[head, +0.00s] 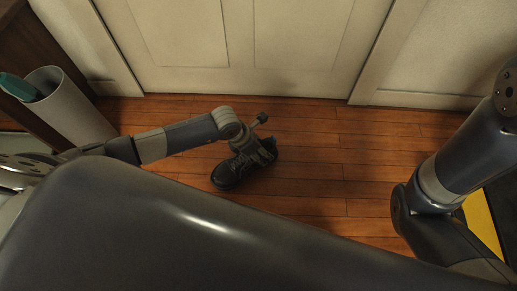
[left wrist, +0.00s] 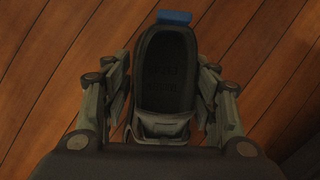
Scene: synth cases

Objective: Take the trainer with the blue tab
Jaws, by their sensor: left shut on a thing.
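A black trainer (head: 226,174) is at or just above the wooden floor, in the middle of the head view. In the left wrist view the trainer (left wrist: 166,75) is seen from above, with its dark opening facing me and a blue tab (left wrist: 174,17) at its far end. My left gripper (head: 254,152) is over the trainer. Whether the sole touches the floor I cannot tell. My right arm shows at the right, but its gripper is out of view.
A pale panelled door (head: 237,35) closes off the back. A grey cylindrical bin (head: 72,108) stands at the left, with a teal object (head: 18,86) by its top. A yellow surface (head: 481,222) shows at the right, partly hidden by my right arm. The floor (head: 320,170) right of the trainer is clear.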

